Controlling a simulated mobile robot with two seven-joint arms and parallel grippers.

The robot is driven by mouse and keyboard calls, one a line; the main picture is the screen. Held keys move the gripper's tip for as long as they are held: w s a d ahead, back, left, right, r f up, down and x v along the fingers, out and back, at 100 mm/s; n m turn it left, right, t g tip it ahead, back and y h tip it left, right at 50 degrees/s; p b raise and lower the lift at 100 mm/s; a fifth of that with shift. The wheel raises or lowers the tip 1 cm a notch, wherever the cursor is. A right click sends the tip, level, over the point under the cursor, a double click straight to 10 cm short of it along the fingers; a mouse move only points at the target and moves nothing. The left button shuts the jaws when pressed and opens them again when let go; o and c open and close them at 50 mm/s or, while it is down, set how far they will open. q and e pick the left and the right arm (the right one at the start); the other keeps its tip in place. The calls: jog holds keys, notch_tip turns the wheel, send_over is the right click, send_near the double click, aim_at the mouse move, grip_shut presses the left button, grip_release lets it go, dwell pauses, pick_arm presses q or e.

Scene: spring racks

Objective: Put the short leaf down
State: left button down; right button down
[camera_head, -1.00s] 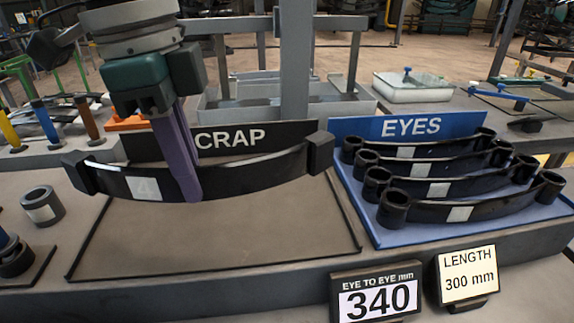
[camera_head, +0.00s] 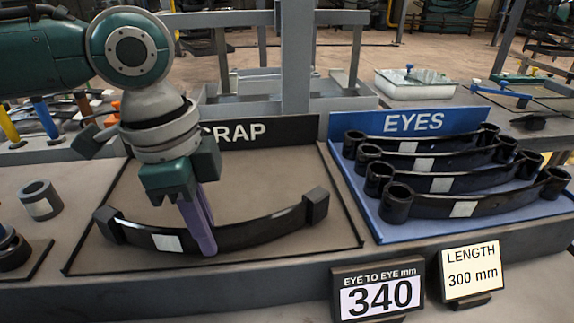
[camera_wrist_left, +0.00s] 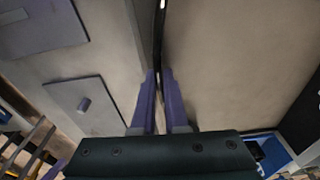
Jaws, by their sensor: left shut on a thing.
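The short leaf (camera_head: 262,231) is a dark, curved spring strip with block-like ends and a pale label. It is low over the tray marked SCRAP (camera_head: 312,246), within its outline. I cannot tell whether it touches the tray floor. My left gripper (camera_head: 208,250) points down with its purple fingers shut on the leaf, left of its middle, beside the label. In the left wrist view the leaf (camera_wrist_left: 158,42) shows edge-on as a thin dark line between the fingertips (camera_wrist_left: 159,74). My right gripper is not in view.
A blue tray marked EYES (camera_head: 393,234) on the right holds several black leaves with rolled eyes. Signs reading 340 (camera_head: 378,298) and LENGTH 300 mm (camera_head: 472,276) stand in front. A grey post (camera_head: 296,60) rises behind.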

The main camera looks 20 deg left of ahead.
pick_arm(q)
jog(key=shift+w, duration=0.1)
jog(key=c, duration=1.4)
grip_release()
jog(key=shift+f, duration=0.15)
jog(key=o, duration=0.5)
jog(key=shift+c, duration=0.2)
notch_tip(320, 180, up, 12)
jog(key=a+p, duration=0.1)
jog(key=s+d+f+n+t+h, duration=0.2)
jog(key=s+d+f, duration=0.4)
jog(key=d+f, duration=0.3)
jog(key=s+a+f+n+y, duration=0.2)
jog(key=s+a+n, duration=0.3)
jog(key=s+n, duration=0.3)
jog(key=shift+s+a+f+t+y, duration=0.15)
jog(key=shift+s+t+y, duration=0.3)
jog(key=shift+s, duration=0.3)
